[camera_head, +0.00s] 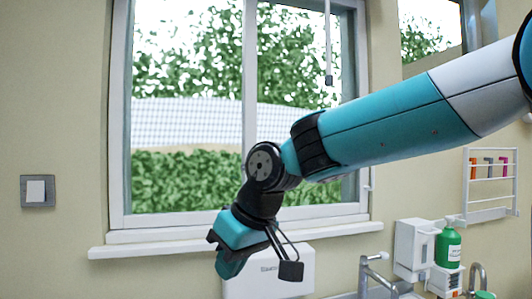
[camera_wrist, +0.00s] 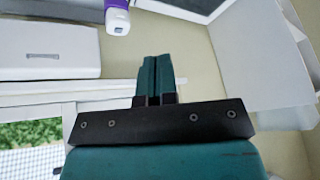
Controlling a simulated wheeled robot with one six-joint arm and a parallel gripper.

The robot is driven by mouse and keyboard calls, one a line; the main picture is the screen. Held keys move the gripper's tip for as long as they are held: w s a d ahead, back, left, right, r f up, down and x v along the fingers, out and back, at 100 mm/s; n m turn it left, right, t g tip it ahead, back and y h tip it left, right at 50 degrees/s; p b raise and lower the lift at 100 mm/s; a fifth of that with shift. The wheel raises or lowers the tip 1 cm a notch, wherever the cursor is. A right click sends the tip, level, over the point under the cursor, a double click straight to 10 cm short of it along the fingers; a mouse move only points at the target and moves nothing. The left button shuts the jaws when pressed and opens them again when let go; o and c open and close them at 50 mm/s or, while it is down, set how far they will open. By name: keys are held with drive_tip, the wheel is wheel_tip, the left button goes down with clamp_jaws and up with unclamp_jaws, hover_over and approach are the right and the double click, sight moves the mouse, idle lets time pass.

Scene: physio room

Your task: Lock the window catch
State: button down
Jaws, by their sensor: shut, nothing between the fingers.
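The window (camera_head: 250,110) stands behind my arm, with a white frame and two panes of glass. A small pale fitting (camera_head: 369,180) on the right side of the frame may be the catch; I cannot tell whether it is, or its position. My arm hides part of the lower right pane. My gripper (camera_head: 229,266) is shut and empty, pointing down in front of the sill, left of that fitting. In the wrist view the shut teal fingers (camera_wrist: 156,66) touch nothing visible, and a piece of the window (camera_wrist: 30,132) shows at lower left.
A white sill (camera_head: 150,245) juts out below the window. A white box (camera_head: 262,283) hangs under it, beside my gripper. A green bottle (camera_head: 447,247), a tap (camera_head: 366,275) and a wall rack (camera_head: 489,180) are at right. A light switch (camera_head: 36,191) is at left.

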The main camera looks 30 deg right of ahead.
drive_tip(key=w+d+r+m+t+h+p, duration=0.1)
drive_tip(key=w+d+r+m+t+h, duration=0.2)
drive_tip(key=w+d+r, duration=0.6)
drive_tip(key=w+d+r+m+t+h+p, duration=0.2)
drive_tip(key=w+d+r, duration=0.7)
drive_tip(key=r, duration=0.7)
drive_tip(key=d+m+t, duration=0.1)
drive_tip(key=d+m, duration=0.1)
drive_tip(key=d, duration=0.1)
drive_tip(key=shift+d+r+h, duration=0.25)
drive_tip(key=shift+h, duration=0.15)
drive_tip(key=s+f+p+x, duration=0.1)
drive_tip(key=p+x, duration=0.4)
drive_tip(key=x, duration=0.7)
drive_tip(key=shift+f, duration=0.85)
